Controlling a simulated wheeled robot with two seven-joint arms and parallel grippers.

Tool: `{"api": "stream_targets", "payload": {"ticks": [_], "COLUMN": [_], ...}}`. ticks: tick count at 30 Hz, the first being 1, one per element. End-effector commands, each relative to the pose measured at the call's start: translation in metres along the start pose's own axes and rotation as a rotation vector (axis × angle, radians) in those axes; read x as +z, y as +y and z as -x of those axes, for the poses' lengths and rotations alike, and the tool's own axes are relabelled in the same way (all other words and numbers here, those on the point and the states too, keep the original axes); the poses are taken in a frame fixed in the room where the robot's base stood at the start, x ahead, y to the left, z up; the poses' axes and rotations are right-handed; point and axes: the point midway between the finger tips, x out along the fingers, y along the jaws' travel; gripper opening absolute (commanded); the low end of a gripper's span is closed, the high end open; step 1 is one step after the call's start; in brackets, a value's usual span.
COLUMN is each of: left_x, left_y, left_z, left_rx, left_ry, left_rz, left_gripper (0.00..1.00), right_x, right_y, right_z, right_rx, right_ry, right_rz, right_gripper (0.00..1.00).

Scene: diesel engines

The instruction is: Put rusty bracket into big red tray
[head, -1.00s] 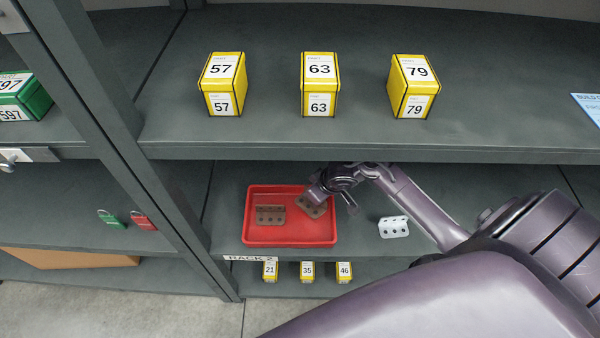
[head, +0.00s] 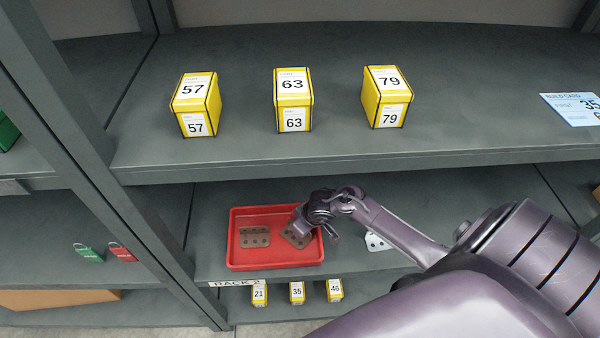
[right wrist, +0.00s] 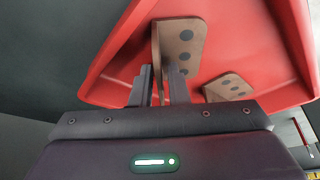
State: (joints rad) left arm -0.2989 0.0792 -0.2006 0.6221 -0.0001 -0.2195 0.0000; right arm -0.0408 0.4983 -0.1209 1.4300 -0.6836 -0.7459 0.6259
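The big red tray (head: 236,264) sits on the middle shelf. A rusty bracket (head: 254,238) lies in its left half, brown with dark holes; it also shows in the right wrist view (right wrist: 230,88). A second rusty bracket (head: 294,240) is at the tray's right side, partly hidden by my right gripper (head: 300,225). In the right wrist view my right gripper (right wrist: 160,88) has its fingers on either side of this bracket's upright flange (right wrist: 180,48) and looks shut on it. The bracket is inside the tray's outline; whether it touches the floor is unclear. My left gripper is not in view.
A grey-white bracket (head: 376,242) lies right of the tray, partly behind my arm. Yellow boxes (head: 293,100) stand on the shelf above, small ones (head: 297,292) below. Green (head: 88,253) and red (head: 122,252) tags are left of the shelf post.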

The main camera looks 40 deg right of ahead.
Motion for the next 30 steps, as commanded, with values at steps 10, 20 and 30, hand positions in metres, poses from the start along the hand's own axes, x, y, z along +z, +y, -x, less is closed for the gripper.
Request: {"api": "stream_targets", "payload": {"ticks": [10, 20, 30], "left_x": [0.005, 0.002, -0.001], "left_y": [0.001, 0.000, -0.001], "left_z": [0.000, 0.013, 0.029], "left_rx": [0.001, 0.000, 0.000], "left_ry": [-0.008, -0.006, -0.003], "left_rz": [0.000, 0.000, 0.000], "left_gripper": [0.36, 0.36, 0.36], "right_x": [0.000, -0.002, -0.002], "right_y": [0.000, 0.000, 0.000], "right_z": [0.001, 0.047, 0.111], "right_rx": [0.000, 0.001, 0.001], "right_ry": [0.000, 0.001, 0.000], "right_rz": [0.000, 0.002, 0.001], "right_gripper": [0.26, 0.26, 0.26]}}
